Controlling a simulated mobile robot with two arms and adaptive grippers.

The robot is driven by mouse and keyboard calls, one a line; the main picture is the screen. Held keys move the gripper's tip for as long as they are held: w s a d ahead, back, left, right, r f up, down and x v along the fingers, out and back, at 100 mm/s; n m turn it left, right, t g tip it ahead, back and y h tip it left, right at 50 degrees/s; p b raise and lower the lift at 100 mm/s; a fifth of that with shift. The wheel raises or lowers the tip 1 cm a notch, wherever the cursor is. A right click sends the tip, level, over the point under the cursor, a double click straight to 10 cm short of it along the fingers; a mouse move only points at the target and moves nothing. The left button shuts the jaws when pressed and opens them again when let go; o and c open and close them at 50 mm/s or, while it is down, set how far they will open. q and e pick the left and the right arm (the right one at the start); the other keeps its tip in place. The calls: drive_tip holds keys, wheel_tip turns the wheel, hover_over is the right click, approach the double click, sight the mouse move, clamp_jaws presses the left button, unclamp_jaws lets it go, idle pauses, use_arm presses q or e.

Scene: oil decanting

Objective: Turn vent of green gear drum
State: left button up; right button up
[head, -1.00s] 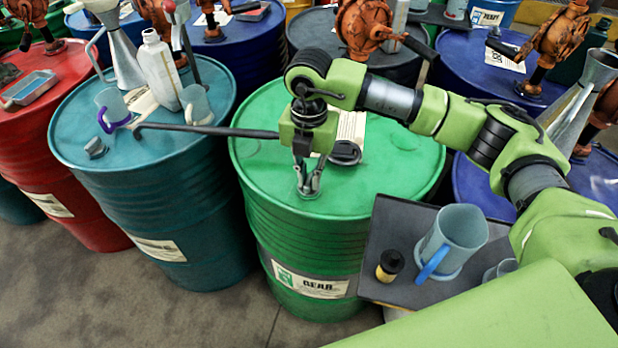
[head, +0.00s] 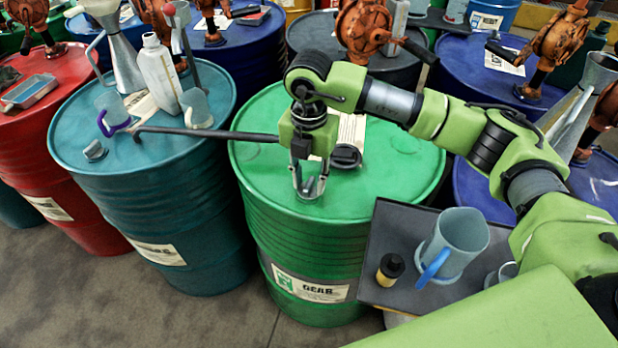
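The green gear drum (head: 262,205) stands in the middle, with a GEAR label on its side. My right gripper (head: 310,190) points down at the near part of its lid. Its fingers are apart, one on each side of a small grey vent (head: 309,186) on the lid. Whether a finger touches the vent, and which way the vent is turned, I cannot tell. A dark round cap (head: 346,156) is on the lid just right of the gripper. My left gripper is not in view.
A dark bar (head: 210,133) reaches from the teal drum (head: 190,225) to behind my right gripper. Right of the green drum, a grey stand (head: 388,232) holds a jug (head: 457,240) and a small black-and-yellow container (head: 389,268). Rotary pumps stand behind.

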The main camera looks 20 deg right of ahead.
sight(309, 182)
drive_tip(key=shift+r, duration=0.1)
wheel_tip(309, 182, up, 12)
idle(0.5)
